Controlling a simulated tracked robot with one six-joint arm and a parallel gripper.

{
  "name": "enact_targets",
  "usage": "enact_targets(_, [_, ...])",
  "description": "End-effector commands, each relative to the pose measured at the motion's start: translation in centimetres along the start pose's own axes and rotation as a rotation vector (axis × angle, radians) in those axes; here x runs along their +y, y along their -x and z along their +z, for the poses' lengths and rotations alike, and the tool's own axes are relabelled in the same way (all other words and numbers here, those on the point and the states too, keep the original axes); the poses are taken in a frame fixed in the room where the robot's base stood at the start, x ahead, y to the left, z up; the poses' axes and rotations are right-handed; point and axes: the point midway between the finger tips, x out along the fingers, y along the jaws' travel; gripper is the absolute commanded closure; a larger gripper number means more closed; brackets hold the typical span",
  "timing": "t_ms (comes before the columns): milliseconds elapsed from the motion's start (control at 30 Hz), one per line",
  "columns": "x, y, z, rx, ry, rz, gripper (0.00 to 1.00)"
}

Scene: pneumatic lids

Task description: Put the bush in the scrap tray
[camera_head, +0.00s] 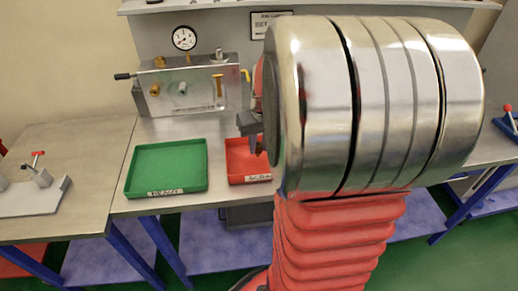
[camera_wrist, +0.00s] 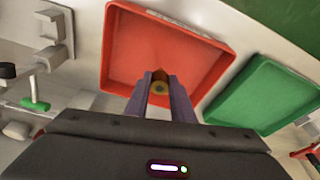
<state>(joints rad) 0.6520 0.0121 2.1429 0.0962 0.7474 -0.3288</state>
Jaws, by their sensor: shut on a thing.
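The bush (camera_wrist: 159,88) is a small brass-coloured ring between my fingertips in the wrist view. My gripper (camera_wrist: 160,80) is shut on it. In the wrist view the fingers lie over the near part of the red scrap tray (camera_wrist: 135,45). In the head view my gripper (camera_head: 256,138) is in front of the tray's right part, and the red tray (camera_head: 238,165) shows a partly covered label starting "SCRA". My arm hides the tray's right side and the bush there. The height of the bush above the tray floor is hard to tell.
A green labelled tray (camera_head: 166,167) sits left of the red one on the metal bench. Behind them stands a metal block (camera_head: 190,88) with brass fittings and a gauge (camera_head: 185,38) above. A clamp fixture (camera_head: 38,180) is at far left. A red-knobbed lever (camera_head: 508,118) is at far right.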

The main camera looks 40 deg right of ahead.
Motion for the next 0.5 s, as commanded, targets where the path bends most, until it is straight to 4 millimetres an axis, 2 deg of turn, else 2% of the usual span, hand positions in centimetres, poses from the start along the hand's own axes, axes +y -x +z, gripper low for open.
enact_targets(133, [0.0, -1.7, 0.5, -0.003, -0.001, -0.001, 1.00])
enact_targets(500, [0.1, -2.0, 0.5, 0.000, -0.002, 0.000, 1.00])
